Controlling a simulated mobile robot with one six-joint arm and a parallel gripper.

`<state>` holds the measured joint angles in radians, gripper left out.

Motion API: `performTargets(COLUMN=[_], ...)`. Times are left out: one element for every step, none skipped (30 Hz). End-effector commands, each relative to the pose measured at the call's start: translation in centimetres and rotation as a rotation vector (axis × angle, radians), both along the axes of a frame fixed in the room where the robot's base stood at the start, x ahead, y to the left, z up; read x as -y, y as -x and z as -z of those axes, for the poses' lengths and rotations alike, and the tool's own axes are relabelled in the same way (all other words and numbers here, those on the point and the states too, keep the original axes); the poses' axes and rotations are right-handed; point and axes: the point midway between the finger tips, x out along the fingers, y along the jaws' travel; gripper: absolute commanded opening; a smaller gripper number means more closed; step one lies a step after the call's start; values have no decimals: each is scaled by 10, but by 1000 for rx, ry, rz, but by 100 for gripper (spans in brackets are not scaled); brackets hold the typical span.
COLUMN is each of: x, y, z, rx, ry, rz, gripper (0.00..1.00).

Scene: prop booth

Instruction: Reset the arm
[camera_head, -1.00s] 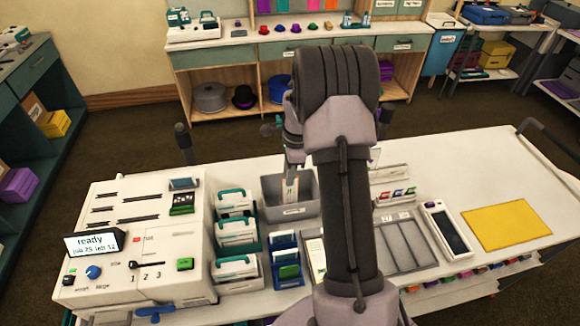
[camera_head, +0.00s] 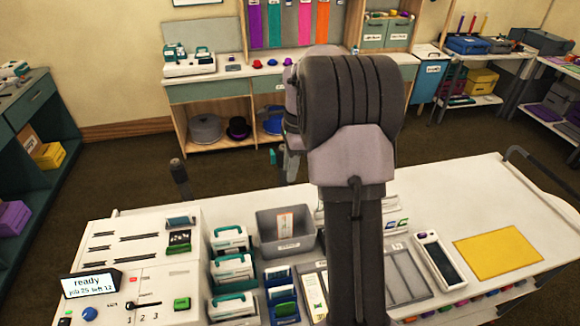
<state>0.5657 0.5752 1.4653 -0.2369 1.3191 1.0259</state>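My arm rises through the middle of the head view, its dark upper joint blocking much of the scene behind it. My gripper (camera_head: 290,168) shows only in part at the left of that joint, above the back edge of the white worktop (camera_head: 460,195). It is apart from the grey bin (camera_head: 270,245) in front of it. Its fingertips are too small and too covered to tell whether they are open or shut. A pale card with an orange mark (camera_head: 285,222) stands in the bin.
A white machine (camera_head: 130,285) with a "ready" screen (camera_head: 90,284) stands at left. Teal-and-white cases (camera_head: 232,268) sit beside it. A grey tray (camera_head: 405,275), a handheld device (camera_head: 440,262) and a yellow mat (camera_head: 498,250) lie at right. The back-right worktop is clear.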

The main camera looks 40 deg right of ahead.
Motion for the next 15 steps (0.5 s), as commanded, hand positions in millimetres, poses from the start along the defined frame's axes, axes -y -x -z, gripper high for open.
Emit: performTargets(x=[0, 0, 0, 0, 0, 0, 0, 0, 0, 0, 0, 0, -1, -4, -13], y=[0, 0, 0, 0, 0, 0, 0, 0, 0, 0, 0, 0, 0, 0, 1], z=[0, 0, 0, 0, 0, 0, 0, 0, 0, 0, 0, 0, 0, -1, -4], rx=[0, 0, 0, 0, 0, 0, 0, 0, 0, 0, 0, 0, 1, 7, 21], ry=[0, 0, 0, 0, 0, 0, 0, 0, 0, 0, 0, 0, 1, 3, 10], rz=[0, 0, 0, 0, 0, 0, 0, 0, 0, 0, 0, 0, -5, -16, -52], gripper=[28, 28, 28, 28, 28, 28, 28, 28, 28, 28, 28, 28, 28, 28, 28])
